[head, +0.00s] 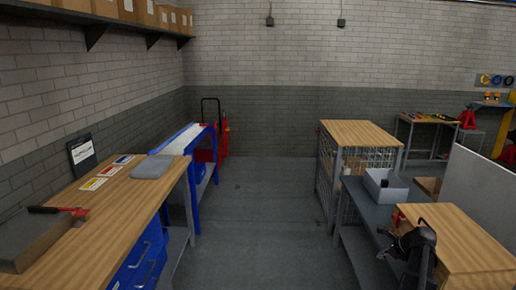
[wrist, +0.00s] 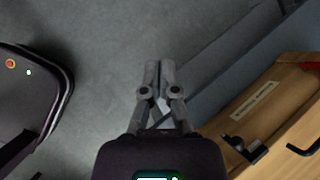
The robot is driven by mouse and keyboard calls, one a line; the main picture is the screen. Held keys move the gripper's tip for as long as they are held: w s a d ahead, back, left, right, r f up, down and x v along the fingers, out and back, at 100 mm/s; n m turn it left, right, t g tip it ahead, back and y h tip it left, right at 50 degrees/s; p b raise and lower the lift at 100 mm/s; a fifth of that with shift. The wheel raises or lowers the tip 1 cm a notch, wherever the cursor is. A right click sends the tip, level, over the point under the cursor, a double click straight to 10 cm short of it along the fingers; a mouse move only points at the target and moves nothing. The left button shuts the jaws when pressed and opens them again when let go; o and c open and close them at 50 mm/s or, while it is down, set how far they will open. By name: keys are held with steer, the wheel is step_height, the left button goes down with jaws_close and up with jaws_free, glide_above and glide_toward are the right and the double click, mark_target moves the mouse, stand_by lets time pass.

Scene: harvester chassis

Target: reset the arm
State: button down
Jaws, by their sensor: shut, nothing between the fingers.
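My gripper (wrist: 158,68) shows in the wrist view, its two grey fingers together with nothing between them. It is above the grey floor (wrist: 110,40), beside a grey bench edge and a wooden cabinet on the right. In the head view, a dark jointed shape at the lower right, in front of the wooden-topped cabinet (head: 470,240), looks like part of my arm; its fingers cannot be made out there.
A wooden workbench (head: 110,215) with blue drawers stands on the left, a blue-framed table (head: 183,138) behind it. A grey bench with an open grey box (head: 385,186) and a wire-sided cart (head: 360,133) stand right. The floor aisle (head: 265,200) between is clear.

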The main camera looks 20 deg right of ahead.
steer(key=w+a+f+n+g, duration=0.15)
steer(key=w+a+n, duration=0.4)
steer(key=a, duration=0.85)
steer(key=w+a+f+n+g, duration=0.1)
steer(key=w+a+n+g, duration=0.15)
steer(key=a+n, duration=0.8)
steer(key=s+a+n+g, duration=0.1)
steer(key=a+n, duration=0.3)
steer(key=a, duration=0.5)
steer(key=s+a+n+g+h, duration=0.1)
steer(key=s+a+n, duration=0.2)
steer(key=a, duration=0.6)
steer(key=s+a+n+g, duration=0.1)
steer(key=s+a+n, duration=0.1)
steer(key=a+n, duration=0.3)
steer(key=a, duration=0.4)
steer(key=shift+s+f+n+h, duration=0.3)
steer(key=shift+s+f+h, duration=0.05)
steer(key=shift+s+h, duration=0.05)
